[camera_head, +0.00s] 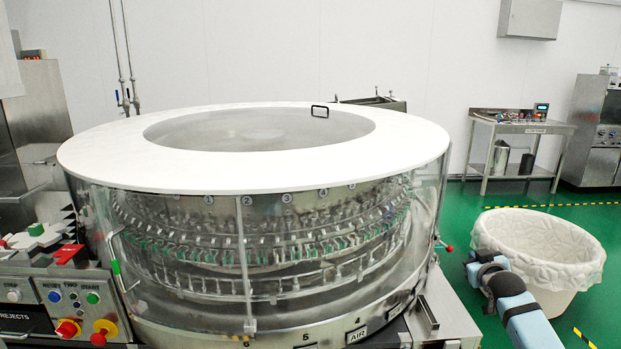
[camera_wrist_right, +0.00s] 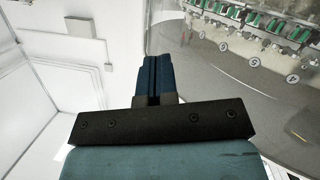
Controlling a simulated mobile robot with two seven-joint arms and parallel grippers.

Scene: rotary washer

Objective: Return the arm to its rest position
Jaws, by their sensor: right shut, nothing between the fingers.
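My right arm (camera_head: 516,306) comes in from the lower right in the head view, with its blue links in front of the white-lined bin. My right gripper (camera_head: 476,258) is at its far end, beside the right side of the rotary washer (camera_head: 252,240) and left of the bin. In the right wrist view the two dark blue fingers of the gripper (camera_wrist_right: 155,75) lie together, shut with nothing between them. Part of the washer's clear wall and green-tipped holders (camera_wrist_right: 270,25) shows at the upper right there. My left gripper is in neither view.
The washer's round white lid (camera_head: 110,150) fills the middle. A control panel (camera_head: 70,300) with knobs and buttons stands at the lower left. The white-lined bin (camera_head: 560,245) stands on the green floor at the right. A steel table (camera_head: 520,128) is behind it.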

